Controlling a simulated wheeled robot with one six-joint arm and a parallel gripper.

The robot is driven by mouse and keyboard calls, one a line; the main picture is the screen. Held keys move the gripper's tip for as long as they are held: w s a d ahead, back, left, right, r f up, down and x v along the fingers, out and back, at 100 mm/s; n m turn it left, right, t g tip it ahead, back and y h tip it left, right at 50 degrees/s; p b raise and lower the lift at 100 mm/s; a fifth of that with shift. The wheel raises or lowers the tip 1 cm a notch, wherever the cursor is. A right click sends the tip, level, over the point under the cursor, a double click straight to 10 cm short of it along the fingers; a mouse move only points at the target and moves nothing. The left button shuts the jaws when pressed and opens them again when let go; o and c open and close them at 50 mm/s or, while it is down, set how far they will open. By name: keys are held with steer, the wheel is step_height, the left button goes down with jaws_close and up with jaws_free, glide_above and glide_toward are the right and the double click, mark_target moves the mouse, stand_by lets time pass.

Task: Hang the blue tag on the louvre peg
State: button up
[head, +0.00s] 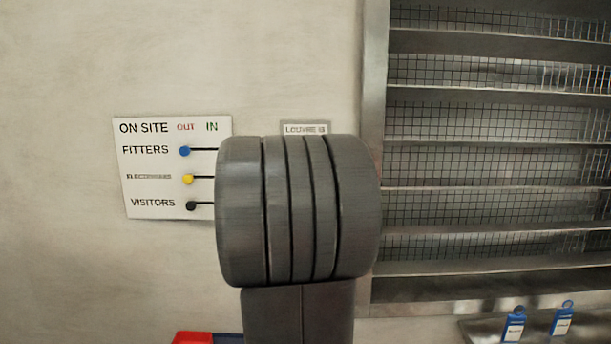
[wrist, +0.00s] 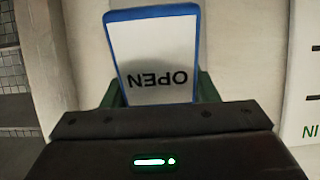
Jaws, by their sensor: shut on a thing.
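My gripper (wrist: 160,97) is shut on a blue tag (wrist: 119,48), which fills the upper middle of the wrist view. The tag has a blue border and a white face with the word OPEN, upside down in this view. Pale wall shows behind it. In the head view my arm hides the gripper and the held tag. A small label plate (head: 304,129), seemingly reading LOUVRE with a last part I cannot make out, is on the wall above my arm. The louvre peg is not visible; my arm covers the wall below the plate.
An ON SITE board (head: 135,188) with coloured sliders is on the wall at left. A metal louvre (head: 490,140) with mesh fills the right. Two blue tags (head: 514,325) (head: 563,318) stand at lower right on a grey surface (head: 482,328). A red object (head: 193,338) shows at the bottom edge.

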steer(key=shift+r+p+x, duration=0.2)
steer(key=shift+x, duration=1.05)
steer(key=shift+r+p+x, duration=0.15)
steer(key=shift+x, duration=1.1)
steer(key=shift+w, duration=0.15)
steer(key=o, duration=1.1)
steer(key=b+v, duration=0.3)
steer(key=v, duration=1)
steer(key=shift+s+r, duration=0.2)
steer(key=shift+s, duration=0.15)
